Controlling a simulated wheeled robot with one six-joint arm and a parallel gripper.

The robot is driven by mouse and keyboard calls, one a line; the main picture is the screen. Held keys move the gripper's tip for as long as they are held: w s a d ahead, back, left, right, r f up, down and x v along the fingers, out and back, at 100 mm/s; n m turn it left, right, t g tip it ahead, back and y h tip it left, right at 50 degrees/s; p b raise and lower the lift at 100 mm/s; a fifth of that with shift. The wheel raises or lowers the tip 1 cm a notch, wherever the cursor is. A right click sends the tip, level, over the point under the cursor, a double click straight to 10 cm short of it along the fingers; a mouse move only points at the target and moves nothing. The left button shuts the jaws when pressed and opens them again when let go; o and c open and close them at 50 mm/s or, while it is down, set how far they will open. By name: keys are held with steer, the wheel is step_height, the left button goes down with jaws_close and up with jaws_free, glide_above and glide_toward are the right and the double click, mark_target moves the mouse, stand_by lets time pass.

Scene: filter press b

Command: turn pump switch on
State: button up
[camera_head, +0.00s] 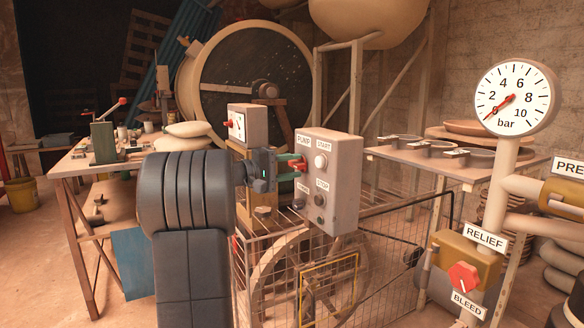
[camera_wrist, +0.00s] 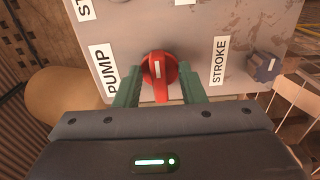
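The pump switch is a red rotary knob (camera_wrist: 159,69) with a white line on its face, next to the PUMP label (camera_wrist: 109,70). In the wrist view the white line runs up and down the picture. My gripper (camera_wrist: 160,86) has its two green fingers on either side of the knob, with small gaps between fingers and knob. In the head view my gripper (camera_head: 292,162) is at the left edge of the grey control box (camera_head: 342,172), and the knob (camera_head: 300,164) is partly hidden by the fingers.
The box also carries a START button (camera_head: 321,161), a STOP button (camera_head: 320,200) and a STROKE knob (camera_head: 299,204). A small gauge (camera_head: 240,126) stands behind my gripper. A wire-mesh guard (camera_head: 310,270) is below the box. A bar gauge (camera_head: 515,98) and red BLEED handle (camera_head: 463,276) are at right.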

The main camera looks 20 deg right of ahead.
steer(key=s+a+p, duration=0.2)
steer(key=a+p, duration=0.1)
steer(key=a, duration=1)
steer(key=shift+a, duration=0.2)
steer(key=shift+w, duration=0.1)
steer(key=d+b, duration=0.1)
steer(key=d, duration=0.3)
steer(key=w+d+b, duration=0.1)
steer(key=d, duration=0.3)
steer(key=d+b, duration=0.1)
steer(key=d, duration=0.3)
steer(key=shift+w+d, duration=0.35)
steer(key=shift+d, duration=0.05)
steer(key=shift+w+d, duration=0.1)
steer(key=shift+d, duration=0.4)
